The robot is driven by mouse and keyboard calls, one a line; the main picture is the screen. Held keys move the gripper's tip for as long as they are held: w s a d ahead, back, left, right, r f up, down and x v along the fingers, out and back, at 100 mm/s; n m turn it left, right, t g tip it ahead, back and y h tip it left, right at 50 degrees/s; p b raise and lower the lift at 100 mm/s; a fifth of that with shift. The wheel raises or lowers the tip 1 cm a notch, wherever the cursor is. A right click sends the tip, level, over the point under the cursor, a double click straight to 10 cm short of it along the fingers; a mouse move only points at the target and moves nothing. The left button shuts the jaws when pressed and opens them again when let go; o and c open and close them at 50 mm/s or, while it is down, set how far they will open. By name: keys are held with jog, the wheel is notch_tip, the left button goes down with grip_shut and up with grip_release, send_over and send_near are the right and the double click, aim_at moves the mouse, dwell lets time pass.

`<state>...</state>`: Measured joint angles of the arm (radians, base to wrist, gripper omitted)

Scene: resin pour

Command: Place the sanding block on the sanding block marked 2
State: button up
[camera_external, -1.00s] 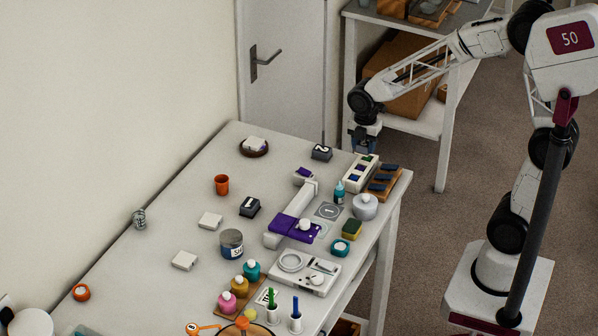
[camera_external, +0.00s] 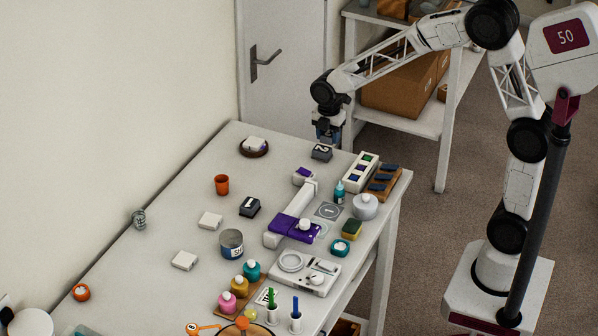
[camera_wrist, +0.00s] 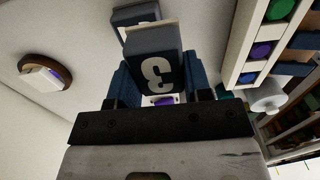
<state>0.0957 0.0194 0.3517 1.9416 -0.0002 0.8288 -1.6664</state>
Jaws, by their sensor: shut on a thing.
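My gripper (camera_external: 328,135) is above the far edge of the table, close over the sanding block marked 2 (camera_external: 321,153). In the wrist view my gripper (camera_wrist: 160,90) is shut on a dark grey sanding block marked 3 (camera_wrist: 157,62), held between its blue fingers. A dark block with a grey top (camera_wrist: 135,14) shows just beyond the held block; its number is hidden. The held block is hard to make out in the outside view. The sanding block marked 1 (camera_external: 250,207) stands on the table further left and nearer.
A white rack (camera_external: 360,172) with coloured pads and a wooden tray (camera_external: 383,182) with blue pieces stand right of block 2. A round brown dish (camera_external: 254,148) with a white piece is to the left. The table between the dish and block 2 is clear.

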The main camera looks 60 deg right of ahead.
aim_at(321, 150)
jog(key=shift+w, duration=0.85)
jog(key=shift+d+f, duration=0.1)
jog(key=shift+w, duration=0.3)
jog(key=shift+w+f, duration=0.1)
jog(key=shift+f, duration=1.65)
jog(key=shift+f, duration=0.15)
jog(key=o, duration=0.9)
jog(key=shift+o, duration=0.2)
notch_tip(321, 150, up, 12)
